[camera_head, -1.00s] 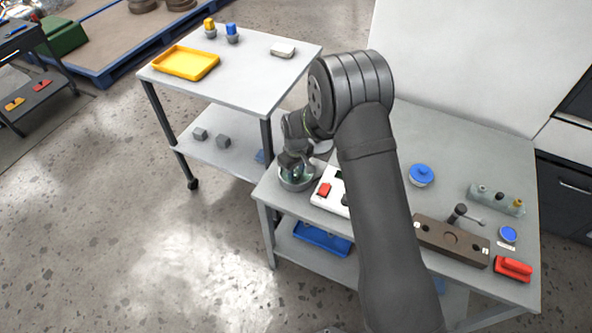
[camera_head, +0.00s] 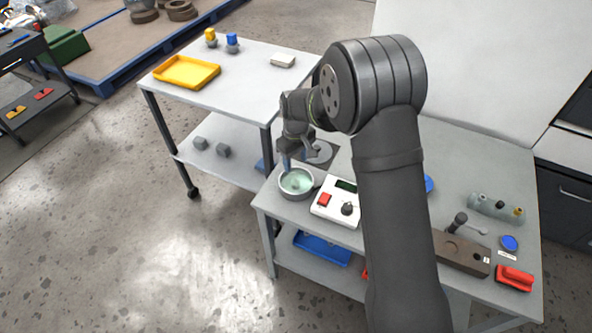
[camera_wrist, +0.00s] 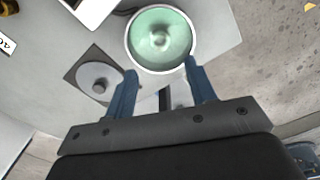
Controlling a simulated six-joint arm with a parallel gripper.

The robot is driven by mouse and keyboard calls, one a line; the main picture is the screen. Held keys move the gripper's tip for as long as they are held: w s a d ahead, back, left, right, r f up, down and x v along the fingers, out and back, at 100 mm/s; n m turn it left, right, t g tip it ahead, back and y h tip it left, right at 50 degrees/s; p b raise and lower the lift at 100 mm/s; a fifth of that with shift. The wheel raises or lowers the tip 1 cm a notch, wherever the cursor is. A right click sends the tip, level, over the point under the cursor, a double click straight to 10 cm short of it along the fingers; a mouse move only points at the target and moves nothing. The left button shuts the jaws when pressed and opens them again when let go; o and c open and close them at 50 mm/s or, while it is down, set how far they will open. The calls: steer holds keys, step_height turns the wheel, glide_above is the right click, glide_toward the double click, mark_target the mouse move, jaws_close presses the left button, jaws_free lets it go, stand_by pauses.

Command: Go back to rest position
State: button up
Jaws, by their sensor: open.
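My gripper (camera_wrist: 160,80) is open, its two blue fingers apart and empty between them in the wrist view. In the head view my gripper (camera_head: 286,163) hangs just above the far edge of a round grey bowl (camera_head: 282,190). The bowl holds something pale green with a round knob-like middle. In the wrist view the bowl (camera_wrist: 133,61) lies just beyond the fingertips. I cannot tell from these views whether a finger touches its rim.
A white box with a red switch and black knob (camera_head: 335,208) stands right of the bowl. A square plate with a grey disc (camera_wrist: 98,78) lies beside it. A brown block (camera_head: 458,253) and red clamp-like piece (camera_head: 514,278) are farther right. A white cart (camera_head: 262,90) stands behind.

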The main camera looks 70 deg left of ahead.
mark_target(296, 180)
step_height(296, 180, up, 2)
steer(key=shift+f, duration=0.1)
stand_by(0.4)
step_height(296, 180, down, 12)
steer(key=shift+f, duration=0.15)
steer(key=shift+r, duration=2.15)
